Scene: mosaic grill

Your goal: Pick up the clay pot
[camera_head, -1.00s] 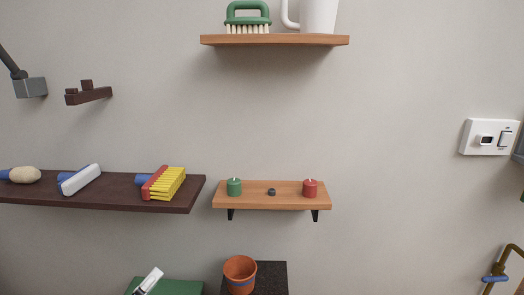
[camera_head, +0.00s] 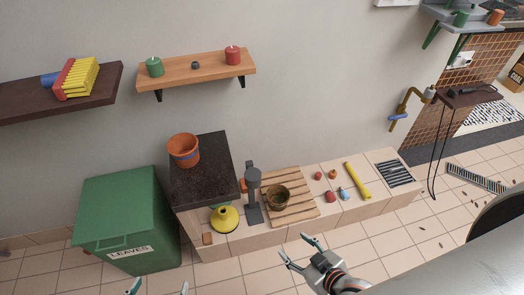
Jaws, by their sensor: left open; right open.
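The clay pot (camera_head: 183,156) is orange with a blue band and stands upright on the dark stone top (camera_head: 210,188) of a block left of centre. No gripper touches it. My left gripper (camera_head: 158,288) shows only its fingertips at the bottom edge, apart and empty, below and in front of the pot. My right gripper (camera_head: 299,249) is open and empty at the bottom centre, to the right of and below the pot, in front of the low tiled ledge.
A green LEAVES bin (camera_head: 125,215) stands left of the block. Right of it are a yellow funnel-like object (camera_head: 225,219), a dark grey stand (camera_head: 253,190) and a brass pot (camera_head: 277,197) on a slatted board (camera_head: 305,208). A wooden shelf (camera_head: 200,68) with candles hangs above.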

